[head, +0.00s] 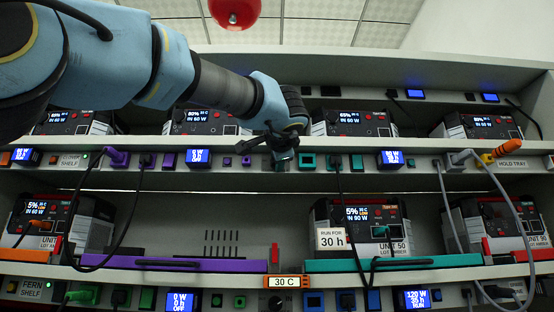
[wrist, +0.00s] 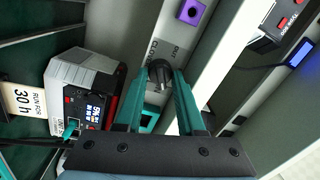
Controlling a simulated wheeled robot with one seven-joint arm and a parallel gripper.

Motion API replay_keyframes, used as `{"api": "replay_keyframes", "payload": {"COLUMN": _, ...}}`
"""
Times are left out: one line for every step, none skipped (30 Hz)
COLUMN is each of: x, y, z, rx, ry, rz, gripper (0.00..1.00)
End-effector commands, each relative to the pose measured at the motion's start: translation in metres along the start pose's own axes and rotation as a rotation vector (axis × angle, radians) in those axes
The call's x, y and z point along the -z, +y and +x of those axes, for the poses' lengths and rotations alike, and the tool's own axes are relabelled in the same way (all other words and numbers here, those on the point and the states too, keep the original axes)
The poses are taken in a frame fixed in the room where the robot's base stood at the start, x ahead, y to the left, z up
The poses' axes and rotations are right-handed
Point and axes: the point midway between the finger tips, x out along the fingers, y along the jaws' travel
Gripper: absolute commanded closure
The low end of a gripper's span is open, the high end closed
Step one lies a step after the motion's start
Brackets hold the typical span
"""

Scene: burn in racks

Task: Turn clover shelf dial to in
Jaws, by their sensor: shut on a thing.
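The clover shelf's rail carries a white CLOVER SHELF label (head: 70,161) at its left end in the head view. A black dial (wrist: 160,72) on this rail shows in the wrist view, with small rotated lettering beside it that I cannot read surely. My gripper (wrist: 163,80) has its teal fingers on either side of the dial, closed on it. In the head view my gripper (head: 282,152) is at the middle of the rail and hides the dial.
A purple socket (wrist: 191,11) sits on the rail near the dial. Units stand on the shelves above and below. Black cables hang across the rails, and a red ball-shaped thing (head: 234,12) hangs above.

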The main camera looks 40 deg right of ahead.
Motion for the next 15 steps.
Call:
{"api": "replay_keyframes", "payload": {"x": 0.0002, "y": 0.0008, "z": 0.0, "rx": -0.001, "ry": 0.0, "rz": 0.001, "gripper": 1.0}}
{"api": "replay_keyframes", "payload": {"x": 0.0003, "y": 0.0008, "z": 0.0, "rx": -0.001, "ry": 0.0, "rz": 0.001, "gripper": 1.0}}
{"api": "replay_keyframes", "payload": {"x": 0.0003, "y": 0.0009, "z": 0.0, "rx": -0.001, "ry": 0.0, "rz": 0.001, "gripper": 1.0}}
{"api": "replay_keyframes", "payload": {"x": 0.0003, "y": 0.0008, "z": 0.0, "rx": -0.001, "ry": 0.0, "rz": 0.001, "gripper": 0.6}}
{"api": "replay_keyframes", "payload": {"x": 0.0003, "y": 0.0008, "z": 0.0, "rx": -0.001, "ry": 0.0, "rz": 0.001, "gripper": 0.57}}
{"api": "replay_keyframes", "payload": {"x": 0.0003, "y": 0.0008, "z": 0.0, "rx": -0.001, "ry": 0.0, "rz": 0.001, "gripper": 0.52}}
{"api": "replay_keyframes", "payload": {"x": 0.0003, "y": 0.0007, "z": 0.0, "rx": -0.001, "ry": 0.0, "rz": 0.001, "gripper": 0.49}}
{"api": "replay_keyframes", "payload": {"x": 0.0003, "y": 0.0007, "z": 0.0, "rx": -0.001, "ry": 0.0, "rz": 0.001, "gripper": 0.45}}
{"api": "replay_keyframes", "payload": {"x": 0.0003, "y": 0.0006, "z": 0.0, "rx": -0.001, "ry": 0.0, "rz": 0.0, "gripper": 0.41}}
{"api": "replay_keyframes", "payload": {"x": 0.0003, "y": 0.0006, "z": 0.0, "rx": -0.001, "ry": 0.0, "rz": 0.0, "gripper": 0.38}}
{"api": "replay_keyframes", "payload": {"x": 0.0003, "y": 0.0005, "z": 0.0, "rx": -0.001, "ry": 0.0, "rz": 0.0, "gripper": 0.34}}
{"api": "replay_keyframes", "payload": {"x": 0.0003, "y": 0.0002, "z": 0.0, "rx": 0.0, "ry": 0.001, "rz": 0.0, "gripper": 0.32}}
{"api": "replay_keyframes", "payload": {"x": 0.0003, "y": 0.0001, "z": 0.0, "rx": 0.0, "ry": 0.001, "rz": 0.0, "gripper": 0.32}}
{"api": "replay_keyframes", "payload": {"x": 0.0003, "y": -0.0002, "z": 0.0, "rx": 0.0, "ry": 0.001, "rz": 0.0, "gripper": 0.32}}
{"api": "replay_keyframes", "payload": {"x": 0.0003, "y": -0.0004, "z": -0.0001, "rx": 0.001, "ry": 0.001, "rz": 0.0, "gripper": 0.32}}
